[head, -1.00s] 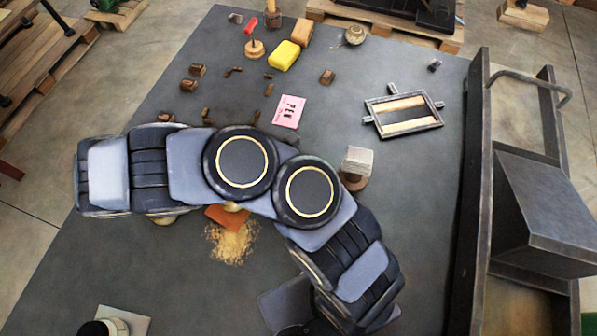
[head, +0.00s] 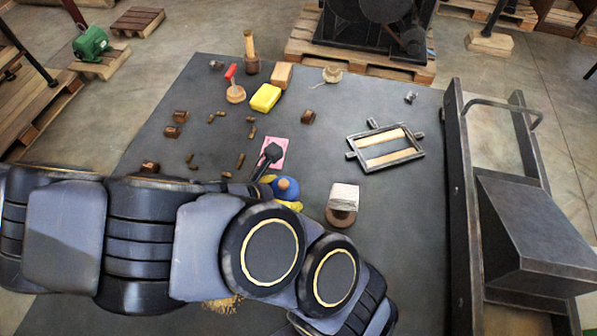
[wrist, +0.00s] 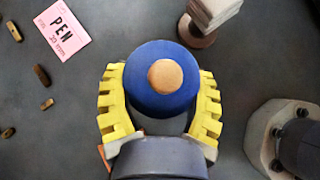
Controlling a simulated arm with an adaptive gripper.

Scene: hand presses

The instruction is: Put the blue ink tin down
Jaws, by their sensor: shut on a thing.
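The blue ink tin (wrist: 137,75), round with a tan knob on top, sits between the yellow fingers of my gripper (wrist: 160,92) in the wrist view. The gripper is shut on it, one finger on each side. In the head view the tin (head: 286,187) shows just beyond my arm, with a little of my yellow gripper (head: 293,206) beside it. My arm hides its underside, so I cannot tell whether it touches the dark table (head: 400,215). The pink card marked PEN (wrist: 62,30) lies up and left of the tin.
A stack of pale blocks on a round brown base (head: 343,203) stands close to the right of the tin. A metal frame (head: 386,147) lies farther right. A yellow block (head: 265,97) and several small brown pieces lie to the back left.

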